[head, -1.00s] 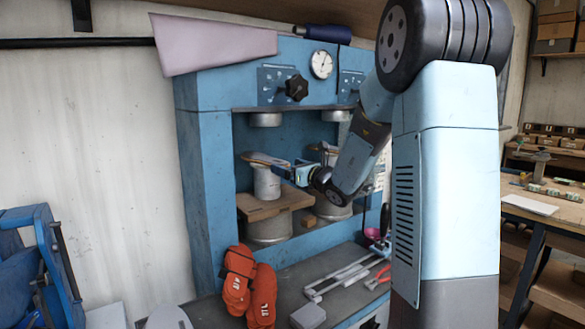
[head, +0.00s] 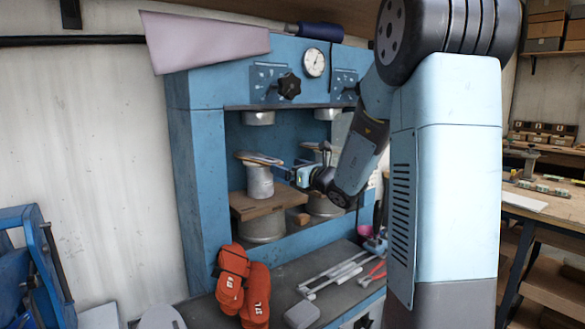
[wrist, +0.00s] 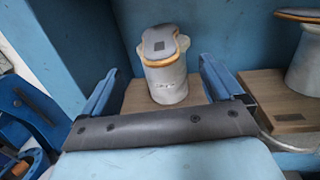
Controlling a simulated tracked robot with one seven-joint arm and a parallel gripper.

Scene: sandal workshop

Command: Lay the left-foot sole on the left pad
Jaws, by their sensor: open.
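A sole (wrist: 158,42), grey on top with a tan edge and a small dark square, lies on the left pad (wrist: 168,82), a pale metal post on a wooden block. In the head view this sole (head: 259,158) lies roughly flat on the left pad (head: 260,182). My gripper (wrist: 158,72) is open, its two blue fingers apart with nothing between them; the sole and pad stand beyond the fingertips. In the head view my gripper (head: 288,174) is just right of the left pad. A second sole (wrist: 298,15) rests on the right pad (wrist: 304,45), partly cut off.
The blue press frame (head: 195,190) encloses the pads, with an upper press head (head: 258,118) above the left one. Orange gloves (head: 242,285), a grey block (head: 301,314) and metal tools (head: 330,275) lie on the bench in front.

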